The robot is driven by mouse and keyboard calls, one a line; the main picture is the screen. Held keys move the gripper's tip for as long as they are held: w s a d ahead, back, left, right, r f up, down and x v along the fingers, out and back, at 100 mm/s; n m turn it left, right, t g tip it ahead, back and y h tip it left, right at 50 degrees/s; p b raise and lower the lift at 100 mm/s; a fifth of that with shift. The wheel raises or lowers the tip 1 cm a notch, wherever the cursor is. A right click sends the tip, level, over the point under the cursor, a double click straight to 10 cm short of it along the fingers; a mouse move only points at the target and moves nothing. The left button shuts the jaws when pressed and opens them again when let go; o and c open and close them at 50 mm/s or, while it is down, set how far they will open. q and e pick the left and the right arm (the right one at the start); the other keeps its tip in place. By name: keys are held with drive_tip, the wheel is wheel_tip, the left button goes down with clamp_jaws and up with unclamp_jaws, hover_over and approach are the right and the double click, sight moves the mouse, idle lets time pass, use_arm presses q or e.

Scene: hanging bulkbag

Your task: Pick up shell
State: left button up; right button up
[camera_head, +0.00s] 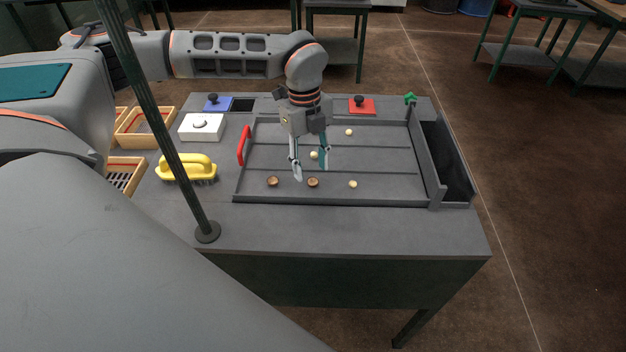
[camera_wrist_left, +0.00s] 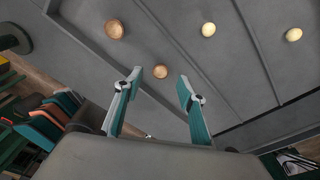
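Two small brown round pieces that look like shells lie in the grey tray (camera_head: 385,202). One shell (camera_head: 273,181) is at the tray's near left. The other shell (camera_head: 313,182) lies to its right. In the left wrist view, one shell (camera_wrist_left: 161,71) is between and just beyond my fingertips, and another shell (camera_wrist_left: 115,29) is farther off to the upper left. My left gripper (camera_head: 310,169) is open, pointing down over the tray. Its fingers (camera_wrist_left: 160,84) are apart with nothing between them. My right gripper is not in view.
Pale round pieces (camera_head: 349,132), (camera_head: 353,184) also lie in the tray, which has low ridges and a red handle (camera_head: 243,146). A yellow brush (camera_head: 187,168) and white box (camera_head: 201,127) stand left. A dark bin (camera_head: 447,160) is at the right. A green post (camera_head: 165,130) rises at the left.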

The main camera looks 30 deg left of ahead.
sight(313, 181)
use_arm(q)
drive_tip(key=shift+s+d+f+p, duration=0.1)
drive_tip(key=shift+d+f+p, duration=0.1)
drive_tip(key=shift+f, duration=0.75)
drive_tip(key=shift+d+f+p, duration=0.1)
drive_tip(key=shift+f+p, duration=0.05)
drive_tip(key=shift+f, duration=0.8)
drive_tip(key=c, duration=0.8)
drive_tip(key=shift+r, duration=0.1)
wheel_tip(313, 181, up, 10)
drive_tip(key=shift+f+b, duration=0.1)
drive_tip(key=shift+b, duration=0.65)
